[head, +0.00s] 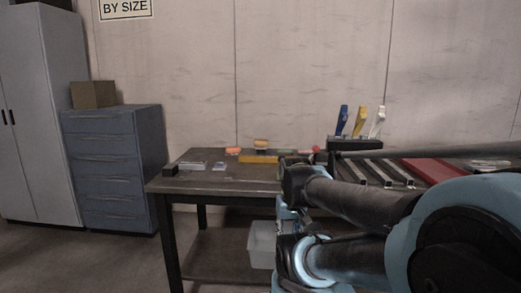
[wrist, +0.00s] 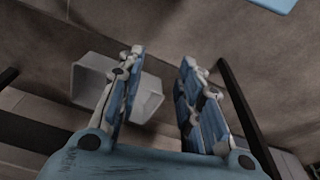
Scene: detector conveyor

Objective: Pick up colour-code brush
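Several upright handles stand in a dark holder (head: 342,145) at the back of the table: a blue one (head: 342,120), a yellow one (head: 360,121) and a white one (head: 377,122). They look like brush handles, but I cannot tell which is the colour-code brush. Small orange, yellow and green items lie on the table left of the holder; their kind is too small to tell. My gripper (wrist: 162,60) is open and empty in the wrist view, its two blue fingers apart. In the head view my arm crosses the lower right and hides part of the table.
The dark table (head: 215,186) has a lower shelf with a white bin (head: 260,243); a white bin (wrist: 92,74) also shows behind my left finger. Small clear pieces lie on the table's left. Drawers (head: 112,165) and a grey cabinet (head: 40,120) stand left. Front-left floor is clear.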

